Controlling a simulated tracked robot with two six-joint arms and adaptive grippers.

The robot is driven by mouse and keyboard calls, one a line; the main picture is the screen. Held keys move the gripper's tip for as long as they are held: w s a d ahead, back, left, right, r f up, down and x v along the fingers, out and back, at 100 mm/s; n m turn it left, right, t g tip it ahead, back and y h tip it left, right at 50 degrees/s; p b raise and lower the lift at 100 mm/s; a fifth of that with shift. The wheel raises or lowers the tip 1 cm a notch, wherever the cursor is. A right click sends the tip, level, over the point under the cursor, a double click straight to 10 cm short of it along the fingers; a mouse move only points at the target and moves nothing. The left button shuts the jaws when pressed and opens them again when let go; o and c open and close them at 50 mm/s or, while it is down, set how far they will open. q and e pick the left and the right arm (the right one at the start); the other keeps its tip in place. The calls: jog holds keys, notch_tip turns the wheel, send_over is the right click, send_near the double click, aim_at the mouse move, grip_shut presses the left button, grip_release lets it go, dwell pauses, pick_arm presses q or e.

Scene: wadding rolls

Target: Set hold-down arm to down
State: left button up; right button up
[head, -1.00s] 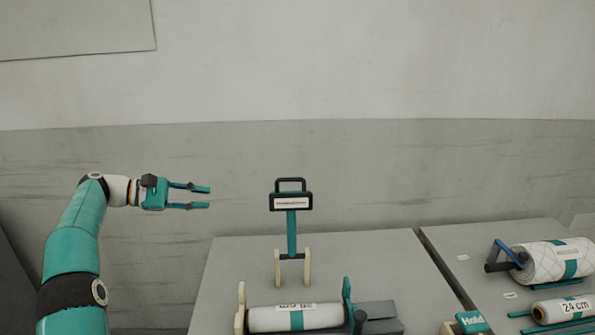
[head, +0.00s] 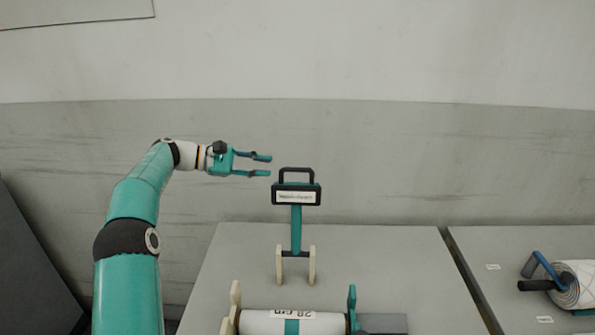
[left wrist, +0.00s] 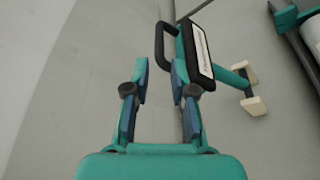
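The hold-down arm (head: 296,228) stands upright on the grey table, a teal bar between two cream posts. At its top is a black handle (head: 297,171) above a white label plate. My left gripper (head: 271,165) is open and empty, just left of the handle and slightly higher in the head view. In the left wrist view the handle (left wrist: 160,45) lies just beyond the open fingertips (left wrist: 158,72), with no visible contact. The label plate (left wrist: 197,50) is beyond the right finger. My right gripper is not in view.
A white roll labelled 28 cm (head: 262,324) lies in a holder at the front of the grey table (head: 375,265). A second table (head: 530,240) on the right carries another roll (head: 578,286) with a blue bracket. A grey wall stands behind.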

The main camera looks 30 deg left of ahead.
aim_at(291, 170)
pick_arm(q)
jog(key=p+x, duration=0.1)
jog(key=x, duration=0.8)
jog(key=shift+w+d+f, duration=0.1)
jog(key=shift+w+d, duration=0.1)
jog(key=shift+d, duration=0.1)
grip_shut()
